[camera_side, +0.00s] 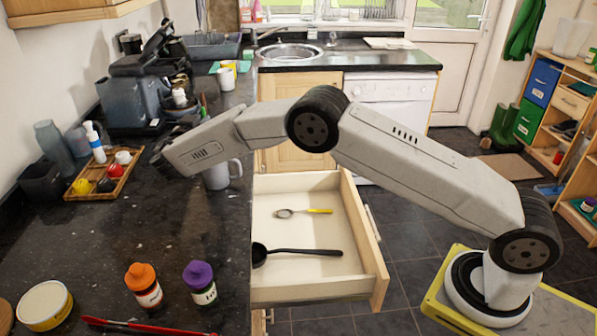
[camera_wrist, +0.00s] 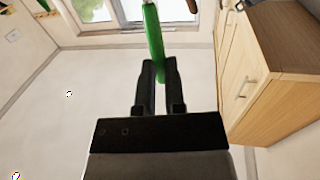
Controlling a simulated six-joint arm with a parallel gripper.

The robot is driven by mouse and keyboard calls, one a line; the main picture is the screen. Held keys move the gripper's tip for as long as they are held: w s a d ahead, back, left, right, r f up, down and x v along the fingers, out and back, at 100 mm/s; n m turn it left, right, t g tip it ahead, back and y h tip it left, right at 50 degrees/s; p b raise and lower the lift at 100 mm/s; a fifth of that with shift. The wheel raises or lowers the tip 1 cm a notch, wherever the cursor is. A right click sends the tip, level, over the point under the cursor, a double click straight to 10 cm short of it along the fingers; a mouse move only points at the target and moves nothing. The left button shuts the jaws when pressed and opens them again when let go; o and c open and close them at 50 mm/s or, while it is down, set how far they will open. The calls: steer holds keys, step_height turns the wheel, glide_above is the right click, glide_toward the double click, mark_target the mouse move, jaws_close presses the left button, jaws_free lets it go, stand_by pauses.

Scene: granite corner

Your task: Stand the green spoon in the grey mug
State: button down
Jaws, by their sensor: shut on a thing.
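The green spoon (camera_wrist: 153,30) is in the wrist view, its slim green length running up out of the top edge. My gripper (camera_wrist: 159,68) is shut on its lower part, with the dark fingers on either side. The spoon's far end is out of the wrist view. In the side view the grey mug (camera_side: 222,176) stands upright on the dark counter by the open drawer, its handle to the right. My forearm hides part of the mug's top. I cannot clearly make out my gripper or the spoon in the side view.
An open drawer (camera_side: 374,262) holds a yellow-handled spoon (camera_side: 305,211) and a black ladle (camera_side: 300,252). A wooden tray (camera_side: 100,190) with small cups is at the left. Orange-lidded (camera_side: 143,285) and purple-lidded (camera_side: 200,282) jars stand in front. The counter between is clear.

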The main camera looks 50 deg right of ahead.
steer(key=c, duration=0.6)
jaws_free()
steer(key=shift+a, duration=0.1)
steer(key=v, duration=0.7)
steer(key=shift+s+a+f, duration=0.1)
steer(key=shift+s+a, duration=0.1)
steer(key=shift+a, duration=0.05)
steer(key=shift+d, duration=0.1)
stand_by(0.4)
